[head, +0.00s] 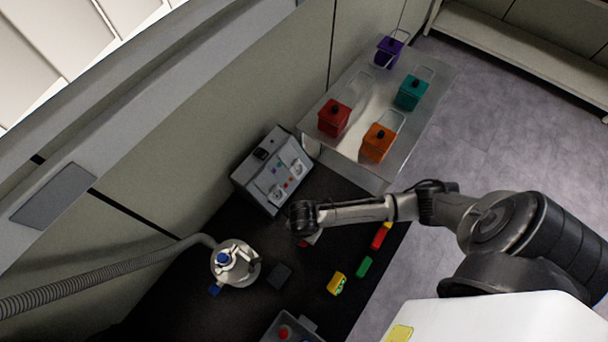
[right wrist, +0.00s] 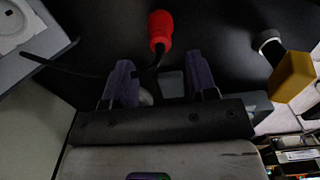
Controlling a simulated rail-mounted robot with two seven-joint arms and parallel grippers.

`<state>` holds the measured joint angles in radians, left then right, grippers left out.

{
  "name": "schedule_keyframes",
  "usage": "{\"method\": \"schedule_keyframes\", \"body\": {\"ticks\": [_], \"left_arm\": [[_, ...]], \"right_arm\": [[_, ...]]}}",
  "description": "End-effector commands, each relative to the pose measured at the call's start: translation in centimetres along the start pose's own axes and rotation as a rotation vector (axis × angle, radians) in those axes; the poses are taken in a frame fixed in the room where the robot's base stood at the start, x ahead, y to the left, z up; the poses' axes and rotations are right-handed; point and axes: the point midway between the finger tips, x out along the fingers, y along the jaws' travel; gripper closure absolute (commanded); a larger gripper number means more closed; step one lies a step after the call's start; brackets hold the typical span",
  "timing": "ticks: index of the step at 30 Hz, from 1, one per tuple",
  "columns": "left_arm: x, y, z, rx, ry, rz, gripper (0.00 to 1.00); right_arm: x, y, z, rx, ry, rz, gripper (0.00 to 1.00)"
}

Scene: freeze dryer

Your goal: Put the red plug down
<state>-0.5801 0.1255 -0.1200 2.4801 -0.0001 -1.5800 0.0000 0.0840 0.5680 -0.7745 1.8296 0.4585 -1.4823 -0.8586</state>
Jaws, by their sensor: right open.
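The red plug (right wrist: 160,30) shows in the right wrist view just beyond my fingertips, with a dark cable running from it back between the fingers. It appears to lie on the black tabletop. My right gripper (right wrist: 160,80) is open, its two purple fingers apart, and the plug's red body is outside them. My left gripper is not in view.
A grey control box (head: 272,170) stands behind my right gripper. A white vessel with a hose (head: 235,264) is to the left. Yellow (head: 337,283), green (head: 364,267) and red (head: 379,236) pieces lie to the right. A side table (head: 435,88) holds coloured containers.

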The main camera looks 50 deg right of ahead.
Motion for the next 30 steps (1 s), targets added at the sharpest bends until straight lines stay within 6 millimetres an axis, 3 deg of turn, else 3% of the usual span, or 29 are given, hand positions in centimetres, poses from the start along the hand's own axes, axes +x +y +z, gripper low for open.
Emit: {"method": "schedule_keyframes", "body": {"ticks": [3,9,17,20,26,30], "left_arm": [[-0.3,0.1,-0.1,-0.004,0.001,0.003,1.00],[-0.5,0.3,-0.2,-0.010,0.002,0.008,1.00],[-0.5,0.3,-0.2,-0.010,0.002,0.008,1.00],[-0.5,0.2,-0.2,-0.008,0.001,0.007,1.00],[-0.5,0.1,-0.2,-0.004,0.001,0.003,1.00],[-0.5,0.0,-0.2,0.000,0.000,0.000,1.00]], "right_arm": [[-2.3,0.1,0.0,0.000,0.001,0.004,0.47],[-4.8,0.1,0.0,0.001,0.000,0.002,0.47],[-6.1,0.0,-0.1,0.002,0.002,0.001,0.47],[-6.4,-0.4,-1.0,0.043,0.026,0.015,0.47],[-8.8,-2.6,-4.6,0.402,0.168,0.102,0.47],[-10.9,-4.6,-4.4,0.774,0.242,0.158,0.47]]}}
